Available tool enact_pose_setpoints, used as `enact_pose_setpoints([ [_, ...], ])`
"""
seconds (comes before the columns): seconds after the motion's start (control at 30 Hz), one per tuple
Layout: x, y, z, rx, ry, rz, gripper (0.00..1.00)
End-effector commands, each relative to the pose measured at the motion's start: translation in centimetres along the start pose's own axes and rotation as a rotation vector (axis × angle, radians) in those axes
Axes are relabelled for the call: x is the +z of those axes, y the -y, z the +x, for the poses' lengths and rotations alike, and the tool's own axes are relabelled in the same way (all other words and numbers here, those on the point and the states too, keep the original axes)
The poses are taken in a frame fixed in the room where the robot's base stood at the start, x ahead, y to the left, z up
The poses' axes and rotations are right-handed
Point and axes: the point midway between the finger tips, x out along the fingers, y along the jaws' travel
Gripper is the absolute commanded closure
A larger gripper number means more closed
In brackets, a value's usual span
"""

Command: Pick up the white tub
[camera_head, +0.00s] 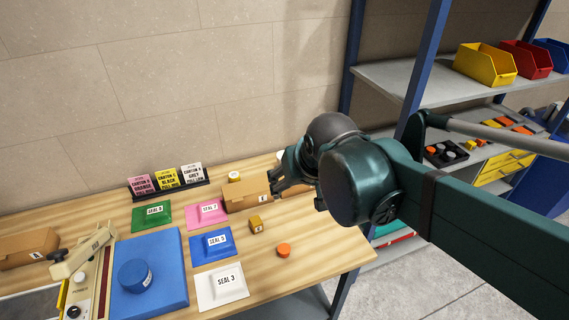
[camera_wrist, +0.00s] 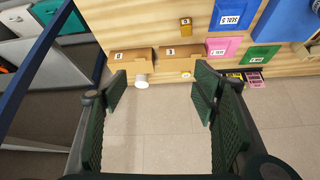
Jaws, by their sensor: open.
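The white tub (camera_wrist: 141,81) shows in the wrist view as a small white cylinder at the wall-side edge of the table, beside a brown carton. In the head view only a sliver of white (camera_head: 280,155) shows behind my gripper, probably this tub; the rest is hidden. My gripper (camera_head: 277,186) is open and empty above the back right of the table. In the wrist view its green fingers (camera_wrist: 160,88) are spread wide, with the tub between them in the picture, nearer the left finger. I cannot see any contact.
Brown cartons (camera_wrist: 130,57) (camera_head: 245,196) stand close to the tub. A small yellow-and-white round item (camera_head: 234,177) stands behind one carton. Coloured seal packs (camera_head: 213,246), a card rack (camera_head: 168,184) and a blue mat (camera_head: 171,292) lie left. A wall backs the table; a blue-posted shelf (camera_head: 384,82) stands right.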

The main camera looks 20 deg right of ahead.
Motion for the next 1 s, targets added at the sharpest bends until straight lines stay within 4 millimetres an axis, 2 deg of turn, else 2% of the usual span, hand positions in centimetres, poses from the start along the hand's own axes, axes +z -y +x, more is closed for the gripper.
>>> enact_pose_setpoints([
  [0.2, -3.2, -0.3, 1.7, 0.022, 0.021, 0.047, 0.41],
  [0.57, -8.0, -0.9, 5.3, 0.06, 0.052, 0.127, 0.41],
  [1.0, -13.3, -1.7, 11.0, 0.111, 0.086, 0.226, 0.41],
])
